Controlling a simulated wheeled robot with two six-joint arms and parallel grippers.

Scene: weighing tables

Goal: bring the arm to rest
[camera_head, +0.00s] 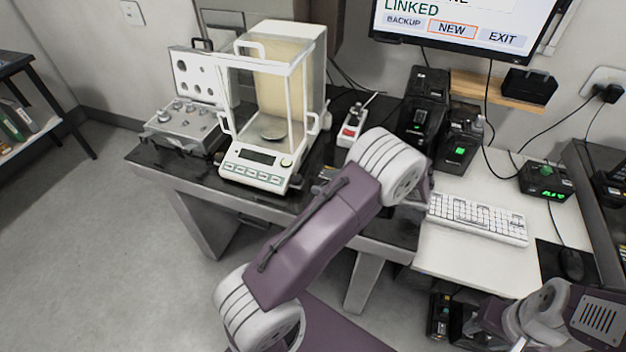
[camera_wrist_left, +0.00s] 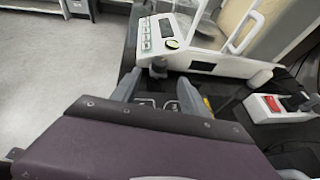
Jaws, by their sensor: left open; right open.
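My left arm (camera_head: 325,235) rises from the bottom of the head view and bends over the front edge of the dark weighing table (camera_head: 165,165). It hides my left gripper there. In the left wrist view my left gripper (camera_wrist_left: 158,88) is open, with its two grey fingers apart and nothing seen between them. It is near the front of the balance (camera_wrist_left: 165,35). My right arm (camera_head: 545,310) is folded at the lower right of the head view. Its gripper (camera_head: 488,322) appears small and dark, open, below the white table's front edge; nothing is seen held.
The glass-doored balance (camera_head: 256,178) stands beside an open weight case (camera_head: 180,125). A red-switched power strip (camera_head: 351,128), black devices (camera_head: 422,110), a keyboard (camera_head: 478,218) and a mouse (camera_head: 571,264) are further right. A monitor (camera_head: 455,25) hangs above. The floor at left is clear.

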